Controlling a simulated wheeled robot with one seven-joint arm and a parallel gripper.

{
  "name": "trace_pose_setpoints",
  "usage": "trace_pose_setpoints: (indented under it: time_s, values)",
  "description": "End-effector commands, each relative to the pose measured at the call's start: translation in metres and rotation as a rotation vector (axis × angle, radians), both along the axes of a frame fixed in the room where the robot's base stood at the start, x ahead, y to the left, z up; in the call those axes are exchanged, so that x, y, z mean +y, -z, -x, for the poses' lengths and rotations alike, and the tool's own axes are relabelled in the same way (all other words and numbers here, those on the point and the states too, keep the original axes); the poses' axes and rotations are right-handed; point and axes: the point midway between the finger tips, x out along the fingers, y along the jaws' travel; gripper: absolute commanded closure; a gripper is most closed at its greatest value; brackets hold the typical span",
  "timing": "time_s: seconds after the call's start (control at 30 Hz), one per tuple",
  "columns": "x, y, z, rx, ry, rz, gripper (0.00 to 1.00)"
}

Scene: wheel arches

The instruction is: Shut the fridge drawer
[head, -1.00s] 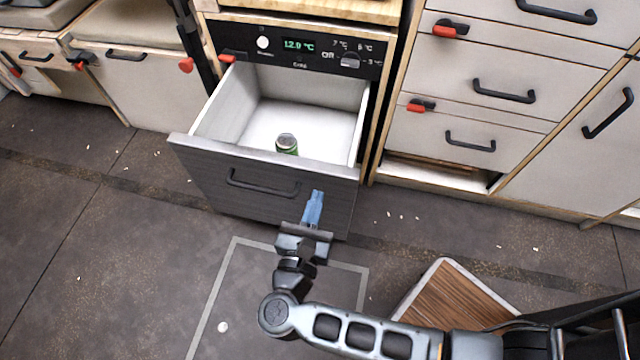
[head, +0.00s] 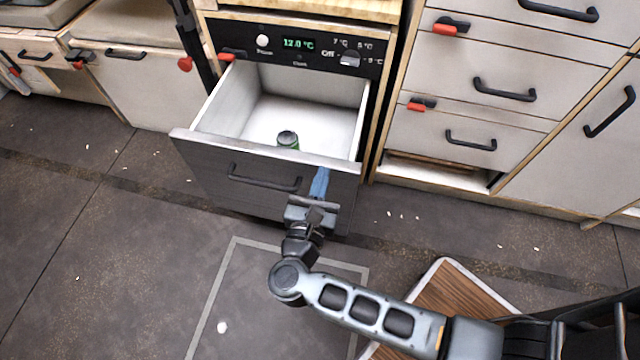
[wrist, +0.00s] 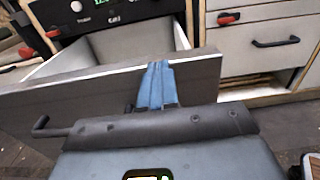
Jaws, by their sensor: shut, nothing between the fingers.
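The fridge drawer (head: 215,184) is pulled out below its control panel, with a dark front, a black handle (head: 264,180) and a white inside. A green can with a dark top (head: 288,140) stands in it. My gripper (head: 320,180) has blue fingers, shut and empty, at the right part of the drawer front, right of the handle. In the wrist view the blue fingers (wrist: 156,84) overlap the drawer front (wrist: 95,88) near its top edge; they look close against it, but I cannot tell for certain whether they touch.
The control panel (head: 300,45) with a lit display is above the drawer. White cabinets with black handles (head: 505,90) stand at the right. A wood-topped box (head: 455,305) sits at the lower right. The dark floor at the left is clear.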

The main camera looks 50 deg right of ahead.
Motion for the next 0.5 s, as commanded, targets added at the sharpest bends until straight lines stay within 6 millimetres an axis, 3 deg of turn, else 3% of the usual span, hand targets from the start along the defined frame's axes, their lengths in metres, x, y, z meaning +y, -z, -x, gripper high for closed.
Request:
trace_pose_setpoints:
  time_s: [0.27, 0.5]
  values:
    - [-0.053, 0.003, -0.029, -0.004, 0.008, 0.0, 1.0]
    - [-0.111, 0.003, -0.062, -0.003, 0.008, 0.002, 1.0]
